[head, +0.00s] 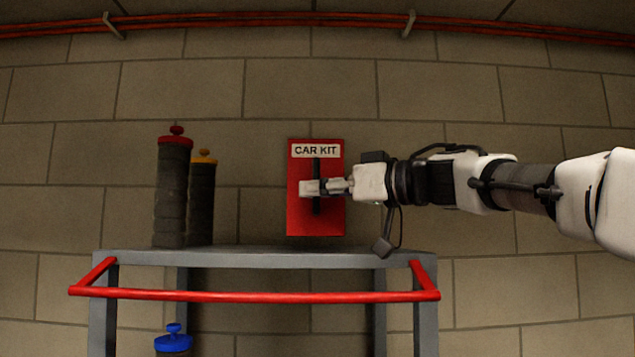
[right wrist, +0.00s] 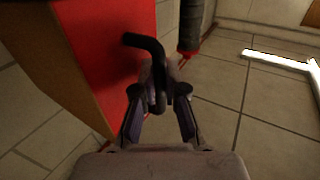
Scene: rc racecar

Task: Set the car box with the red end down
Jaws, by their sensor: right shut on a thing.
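The car box (head: 316,220) is upright in the head view, its red face toward me with a "CAR KIT" label near the top and a black vertical handle (head: 316,172) in the middle. My right gripper (head: 322,187) comes in from the right and is shut on this handle. The box's lower edge shows slightly above the shelf top. In the right wrist view the box (right wrist: 108,45) shows its red face and a tan side, and the fingers (right wrist: 160,85) close around the black handle (right wrist: 145,43). My left gripper is out of view.
A grey shelf unit (head: 240,259) with a red front rail (head: 260,296) stands below the box. A red-capped dark canister (head: 173,195) and an orange-capped one (head: 202,200) stand at its left. A blue-capped one (head: 173,343) is lower down. The top's right part looks clear.

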